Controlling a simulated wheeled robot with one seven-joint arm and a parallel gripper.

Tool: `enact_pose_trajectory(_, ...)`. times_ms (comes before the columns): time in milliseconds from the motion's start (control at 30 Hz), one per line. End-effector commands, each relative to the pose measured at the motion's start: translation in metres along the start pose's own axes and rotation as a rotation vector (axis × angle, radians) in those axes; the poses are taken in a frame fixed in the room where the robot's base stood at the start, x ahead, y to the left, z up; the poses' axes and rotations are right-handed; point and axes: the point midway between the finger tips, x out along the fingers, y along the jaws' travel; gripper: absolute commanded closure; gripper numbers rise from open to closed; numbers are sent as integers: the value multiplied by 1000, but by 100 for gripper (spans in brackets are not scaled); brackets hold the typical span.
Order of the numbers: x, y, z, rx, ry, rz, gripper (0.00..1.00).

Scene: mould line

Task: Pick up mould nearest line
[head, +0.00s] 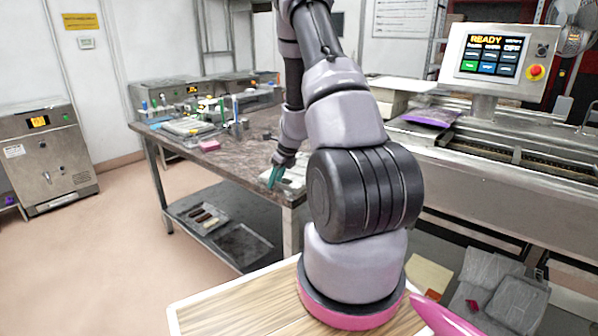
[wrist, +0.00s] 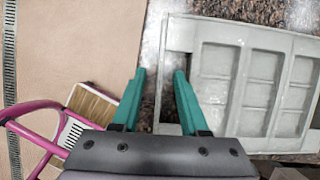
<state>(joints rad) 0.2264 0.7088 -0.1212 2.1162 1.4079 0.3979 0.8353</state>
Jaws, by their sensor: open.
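A pale grey mould (wrist: 243,82) with several rectangular cavities lies flat on the speckled tabletop in the wrist view. In the head view the mould (head: 296,177) is at the near end of the table, partly hidden behind my arm. The left finger is over the table edge. In the head view my gripper (head: 273,178) points down at the table's near corner.
The work table (head: 238,157) carries trays, bottles and a pink block (head: 209,145) farther back. A conveyor line (head: 480,150) with a control screen (head: 492,54) runs at right. Grey sacks (head: 515,300) lie on the floor at lower right. Open floor lies left of the table.

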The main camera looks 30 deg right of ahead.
Motion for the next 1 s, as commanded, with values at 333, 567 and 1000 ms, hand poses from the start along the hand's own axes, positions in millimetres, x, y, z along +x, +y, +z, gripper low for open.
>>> enact_pose_trajectory(333,2,0,-1,1,0,0,100)
enact_pose_trajectory(567,2,0,-1,1,0,0,100)
enact_pose_trajectory(1000,2,0,-1,1,0,0,100)
